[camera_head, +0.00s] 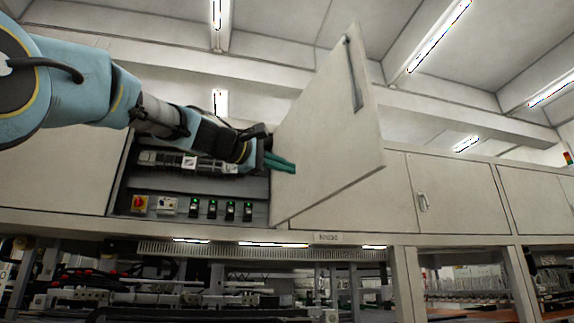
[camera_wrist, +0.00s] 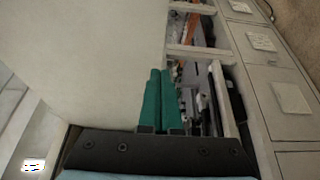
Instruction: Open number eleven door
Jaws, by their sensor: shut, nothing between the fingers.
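A cabinet door (camera_head: 325,120) stands swung well open, with a dark handle slot (camera_head: 353,75) near its upper outer edge. Its number is not readable. The open compartment (camera_head: 262,187) behind it shows switches and electrical parts. My gripper (camera_head: 292,166) has green fingers, shut and empty, at the inner face of the door near its hinge side; I cannot tell whether they touch it. In the wrist view the shut fingers (camera_wrist: 161,100) lie beside the large pale door panel (camera_wrist: 85,60), which fills the left.
Closed cabinet doors (camera_head: 455,195) with a handle lie to the right, and a closed panel (camera_head: 60,180) to the left. Below runs a ledge with a small label plate (camera_head: 327,239), above open machine bays. Ceiling beams and lights are overhead.

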